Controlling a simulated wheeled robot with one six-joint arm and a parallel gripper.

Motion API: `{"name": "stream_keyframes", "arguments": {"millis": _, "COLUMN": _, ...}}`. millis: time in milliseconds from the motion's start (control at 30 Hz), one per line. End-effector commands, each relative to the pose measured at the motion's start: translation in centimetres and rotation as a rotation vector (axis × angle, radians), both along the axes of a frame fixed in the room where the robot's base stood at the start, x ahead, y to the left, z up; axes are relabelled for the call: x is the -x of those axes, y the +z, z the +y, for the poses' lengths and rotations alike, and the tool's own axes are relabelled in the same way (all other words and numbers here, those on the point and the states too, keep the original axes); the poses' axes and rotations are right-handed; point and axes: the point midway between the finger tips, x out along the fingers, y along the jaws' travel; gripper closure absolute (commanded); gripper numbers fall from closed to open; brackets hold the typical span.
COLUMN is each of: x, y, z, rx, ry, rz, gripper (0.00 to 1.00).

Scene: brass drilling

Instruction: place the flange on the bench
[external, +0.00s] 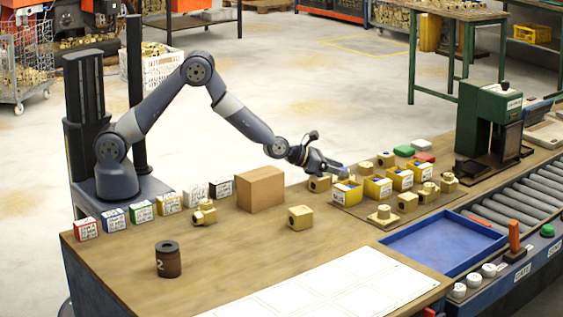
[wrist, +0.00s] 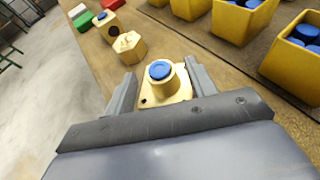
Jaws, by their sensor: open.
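A brass flange (wrist: 163,88) with a flat base, a round boss and a blue top shows in the wrist view between the two fingers of my gripper (wrist: 160,98). The fingers are open, one on each side of it; I cannot tell whether either touches it. In the external view my gripper (external: 342,172) is low over the back of the bench (external: 225,262), beside the yellow bins, and hides that flange. Another brass piece (external: 383,217) with a flat square base lies near the blue tray.
Yellow bins (external: 378,188) with blue contents stand close beside my gripper. Brass fittings (external: 365,167) and green and red boxes (external: 404,151) lie beyond. A cardboard box (external: 260,188) stands to the left. A blue tray (external: 443,240) is empty. The front-left bench is mostly clear.

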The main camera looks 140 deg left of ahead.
Motion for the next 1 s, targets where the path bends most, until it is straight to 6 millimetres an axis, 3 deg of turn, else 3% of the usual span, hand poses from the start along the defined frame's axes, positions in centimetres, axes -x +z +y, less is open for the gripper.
{"name": "stream_keyframes", "arguments": {"millis": 167, "x": 0.0, "y": 0.5, "z": 0.0, "rx": 0.000, "ry": 0.000, "rz": 0.000, "gripper": 0.47}}
{"name": "stream_keyframes", "arguments": {"millis": 700, "x": 4.2, "y": 3.6, "z": -7.2, "rx": 0.000, "ry": 0.000, "rz": -0.001, "gripper": 0.47}}
{"name": "stream_keyframes", "arguments": {"millis": 1000, "x": 5.4, "y": 4.8, "z": -9.4, "rx": -0.001, "ry": 0.000, "rz": -0.001, "gripper": 0.47}}
